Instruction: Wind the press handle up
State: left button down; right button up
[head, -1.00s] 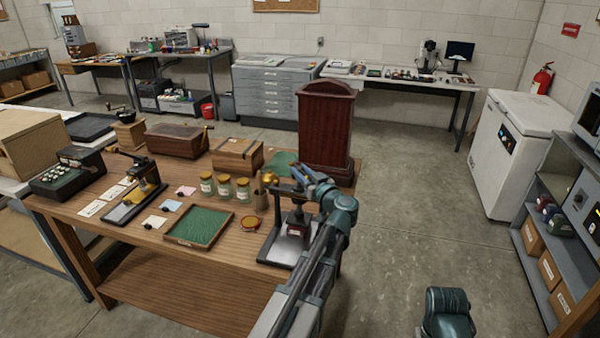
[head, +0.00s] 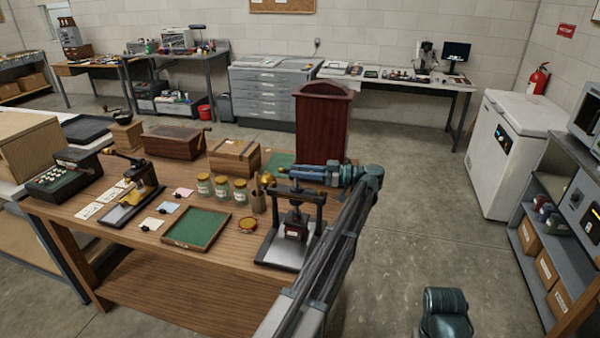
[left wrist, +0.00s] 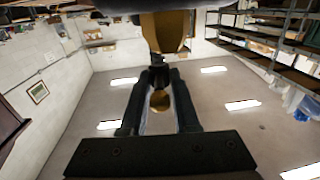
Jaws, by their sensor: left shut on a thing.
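The small black press (head: 295,228) stands on a grey metal base at the front right of the wooden table. A brass knob (head: 267,178) shows at its top left. My left gripper (head: 284,171) is above the press, reaching across its top from the right. A larger brass part (left wrist: 166,30) shows above. The handle's arm is mostly hidden by my gripper in the head view. My right gripper is not in view.
A second device with a brass part (head: 138,192) is further left. The floor at right is clear.

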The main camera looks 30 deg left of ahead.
pick_arm(q)
jog(key=shift+w+a+n+g+h, duration=0.15)
jog(key=shift+n+g+h, duration=0.25)
jog(key=shift+n+g, duration=0.3)
jog(key=shift+g, duration=0.4)
jog(key=c, duration=0.7)
grip_release()
jog(key=shift+c, duration=0.2)
